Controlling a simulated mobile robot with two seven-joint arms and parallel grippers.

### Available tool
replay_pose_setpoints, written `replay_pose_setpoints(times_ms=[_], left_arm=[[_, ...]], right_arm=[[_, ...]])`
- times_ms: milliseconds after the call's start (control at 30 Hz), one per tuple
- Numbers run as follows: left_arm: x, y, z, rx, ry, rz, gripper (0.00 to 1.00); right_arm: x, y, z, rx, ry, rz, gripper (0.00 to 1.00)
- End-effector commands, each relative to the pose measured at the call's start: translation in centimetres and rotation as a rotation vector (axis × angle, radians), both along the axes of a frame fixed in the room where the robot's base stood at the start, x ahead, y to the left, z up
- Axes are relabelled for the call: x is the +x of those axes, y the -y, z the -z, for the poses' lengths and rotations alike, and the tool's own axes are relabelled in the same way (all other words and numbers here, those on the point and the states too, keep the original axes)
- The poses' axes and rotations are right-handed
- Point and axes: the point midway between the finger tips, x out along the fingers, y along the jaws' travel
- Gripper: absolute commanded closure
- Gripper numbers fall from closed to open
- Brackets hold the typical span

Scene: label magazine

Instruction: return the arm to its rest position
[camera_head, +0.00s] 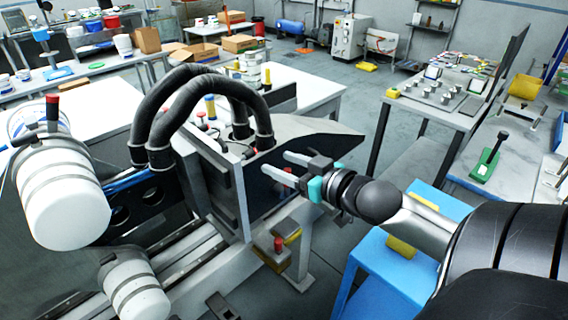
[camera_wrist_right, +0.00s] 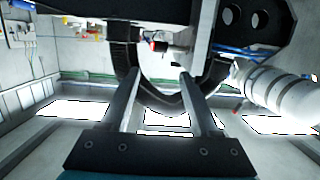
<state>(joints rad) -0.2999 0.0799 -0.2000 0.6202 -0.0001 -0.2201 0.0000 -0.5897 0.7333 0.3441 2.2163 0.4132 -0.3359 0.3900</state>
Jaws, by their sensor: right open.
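My right gripper (camera_head: 278,164) reaches in from the right on its arm. Its two grey fingers are apart, with nothing between them. They point left toward the dark side of the grey machine (camera_head: 232,195); whether they touch it I cannot tell. In the right wrist view the open fingers (camera_wrist_right: 160,76) show in front of a thick black hose (camera_wrist_right: 160,105) that lies beyond them. My left gripper is not in view.
Black hoses (camera_head: 187,82) arch over the machine. White cylinders (camera_head: 62,195) stand at left. A blue stool (camera_head: 385,268) is below my right arm. A bench with small metal parts (camera_head: 440,98) is at the right. Open floor (camera_head: 345,85) lies behind.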

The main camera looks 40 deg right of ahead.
Motion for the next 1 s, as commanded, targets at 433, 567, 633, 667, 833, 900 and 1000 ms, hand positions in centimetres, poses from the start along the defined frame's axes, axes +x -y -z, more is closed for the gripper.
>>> replay_pose_setpoints(times_ms=[433, 567, 633, 667, 833, 900, 1000], left_arm=[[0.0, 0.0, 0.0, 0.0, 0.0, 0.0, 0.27], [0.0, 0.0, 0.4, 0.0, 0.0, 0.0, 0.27], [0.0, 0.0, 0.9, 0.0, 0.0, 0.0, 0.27], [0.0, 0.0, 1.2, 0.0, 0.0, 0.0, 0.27], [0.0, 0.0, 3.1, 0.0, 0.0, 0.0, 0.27], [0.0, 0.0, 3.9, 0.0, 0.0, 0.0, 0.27], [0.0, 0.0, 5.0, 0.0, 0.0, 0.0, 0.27]], right_arm=[[0.0, 0.0, 0.1, 0.0, -0.001, 0.001, 0.38], [0.0, 0.8, 1.8, 0.0, -0.022, 0.023, 0.38], [-0.1, 1.9, 4.5, -0.001, -0.056, 0.056, 0.38], [-0.3, 2.6, 6.0, -0.003, -0.076, 0.074, 0.38], [-2.4, 5.8, 18.0, -0.017, -0.239, 0.185, 0.38], [-3.8, 6.4, 23.2, -0.026, -0.317, 0.217, 0.38], [-6.5, 6.4, 30.5, -0.038, -0.432, 0.247, 0.38]])
